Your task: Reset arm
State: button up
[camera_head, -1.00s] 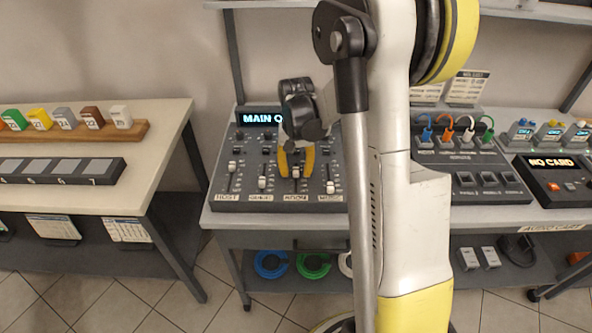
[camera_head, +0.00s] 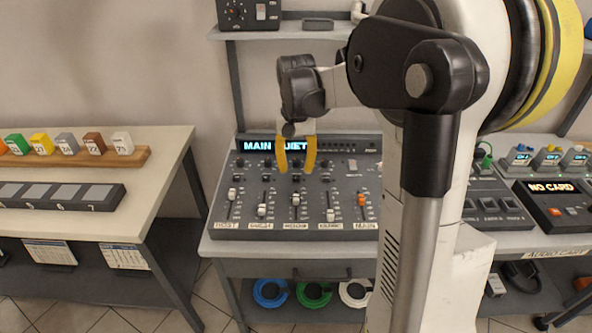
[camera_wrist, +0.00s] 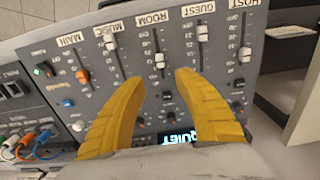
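My gripper (camera_head: 296,154) has two yellow fingers spread apart with nothing between them. It hangs above the upper part of the grey mixer console (camera_head: 225,223), near the lit display (camera_head: 262,146). In the wrist view my gripper (camera_wrist: 162,85) is open over the console, fingers pointing toward the slider row. The room slider (camera_head: 295,199) has a white knob and stands below the fingers, apart from them. The orange-red main slider (camera_head: 361,200) is at the right end. The display is partly hidden by my gripper; its visible text reads "MAIN" and "UIET".
A side table (camera_head: 165,160) at left carries coloured numbered blocks on a wooden rack (camera_head: 75,157). A shelf (camera_head: 270,33) hangs above the console. At right is a box reading "NO CARD" (camera_head: 550,190). Coloured cables (camera_wrist: 35,143) lie beside the console.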

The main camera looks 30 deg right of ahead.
dwell(0.3)
jog(key=s+a+r+n+t, duration=0.2)
jog(key=s+a+n+t, duration=0.1)
jog(key=s+a, duration=0.5)
jog(key=s+a+r+n+t, duration=0.2)
jog(key=s+a+n+t, duration=0.1)
jog(key=s+a, duration=0.5)
jog(key=shift+a+n+t, duration=0.4)
jog(key=shift+a+t, duration=0.1)
jog(key=shift+t, duration=0.1)
jog(key=shift+d, duration=0.1)
